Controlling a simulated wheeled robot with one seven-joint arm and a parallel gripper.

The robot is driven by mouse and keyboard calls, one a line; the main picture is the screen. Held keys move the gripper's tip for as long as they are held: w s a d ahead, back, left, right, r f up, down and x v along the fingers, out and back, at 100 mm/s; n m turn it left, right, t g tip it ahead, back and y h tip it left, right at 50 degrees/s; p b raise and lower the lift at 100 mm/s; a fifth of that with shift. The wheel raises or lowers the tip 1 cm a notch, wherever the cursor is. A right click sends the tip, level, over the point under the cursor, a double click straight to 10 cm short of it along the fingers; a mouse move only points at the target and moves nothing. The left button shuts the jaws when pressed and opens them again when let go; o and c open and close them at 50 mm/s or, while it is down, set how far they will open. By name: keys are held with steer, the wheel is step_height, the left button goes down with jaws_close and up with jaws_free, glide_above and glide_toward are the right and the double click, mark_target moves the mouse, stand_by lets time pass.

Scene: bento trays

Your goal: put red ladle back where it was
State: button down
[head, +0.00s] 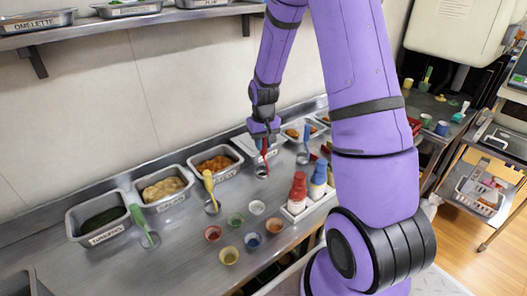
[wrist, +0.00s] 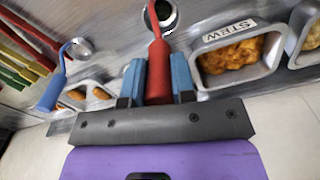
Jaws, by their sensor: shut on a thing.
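The red ladle (wrist: 158,70) has its handle between the two blue-grey fingers of my gripper (wrist: 157,85), which is shut on it. In the head view the red ladle (head: 265,149) hangs below my gripper (head: 264,132), handle up and bowl down, by the back row of trays. The ladle's bowl is near the steel counter (head: 185,250); I cannot tell if it touches. The stew tray (wrist: 240,80), with orange food, is just right of the ladle in the wrist view.
A green ladle (head: 138,218), a yellow ladle (head: 208,183) and a blue ladle (head: 305,147) stand by other trays. Several small coloured bowls, such as a yellow one (head: 229,257), sit in front. Red bottles (head: 297,192) and blue bottles (head: 318,180) stand right. A shelf (head: 150,20) runs above.

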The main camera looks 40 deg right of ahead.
mark_target(264, 151)
steer(key=shift+w+d+f, duration=0.1)
steer(key=shift+f, duration=1.7)
steer(key=c, duration=0.9)
jaws_free()
steer(key=shift+f, duration=0.15)
steer(key=shift+c, duration=0.2)
